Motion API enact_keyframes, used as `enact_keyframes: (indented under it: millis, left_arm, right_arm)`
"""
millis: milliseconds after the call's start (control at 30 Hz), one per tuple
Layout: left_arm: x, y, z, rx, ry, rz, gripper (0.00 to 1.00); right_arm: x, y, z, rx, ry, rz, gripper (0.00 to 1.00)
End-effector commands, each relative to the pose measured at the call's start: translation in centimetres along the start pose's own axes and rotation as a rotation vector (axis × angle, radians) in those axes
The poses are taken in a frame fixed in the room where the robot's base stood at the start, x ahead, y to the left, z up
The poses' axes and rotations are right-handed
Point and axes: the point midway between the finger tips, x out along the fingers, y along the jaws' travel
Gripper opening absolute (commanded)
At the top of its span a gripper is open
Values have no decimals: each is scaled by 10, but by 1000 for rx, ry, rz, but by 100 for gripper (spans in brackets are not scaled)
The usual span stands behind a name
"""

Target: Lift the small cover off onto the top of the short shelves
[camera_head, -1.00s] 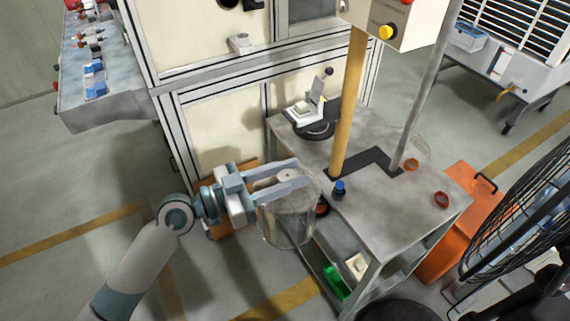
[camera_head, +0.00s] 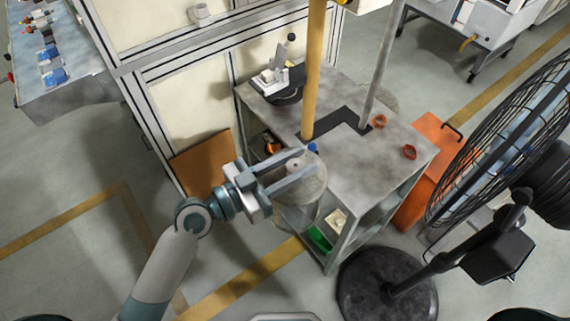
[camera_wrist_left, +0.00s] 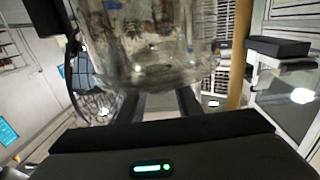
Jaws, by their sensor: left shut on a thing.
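A clear, see-through round cover (camera_head: 302,212) with a pale top hangs from my left gripper (camera_head: 307,163) in the head view. The gripper's two fingers are shut on the top of the cover. The cover also fills the upper middle of the left wrist view (camera_wrist_left: 150,60). The short grey metal shelves (camera_head: 372,158) stand just behind and to the right of it. In the picture the cover overlaps their front left corner; whether it touches them I cannot tell. My right gripper is not in view.
A yellow post (camera_head: 313,70) and a grey pole (camera_head: 380,60) rise from the shelf top. A black fan (camera_head: 500,140) stands at the right. The shelf top's front right is mostly clear.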

Motion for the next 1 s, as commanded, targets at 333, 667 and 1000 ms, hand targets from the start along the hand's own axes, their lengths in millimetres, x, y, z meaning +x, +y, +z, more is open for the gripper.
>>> enact_keyframes:
  millis: [333, 667, 1000]
  left_arm:
    - [41, -4, 4, 1, 4, 0, 0]
    - [79, -7, 9, 1, 3, 0, 0]
    - [118, -10, 15, 1, 4, 0, 0]
  right_arm:
    - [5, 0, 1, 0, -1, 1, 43]
    - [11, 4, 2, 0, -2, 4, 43]
    - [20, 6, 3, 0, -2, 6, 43]
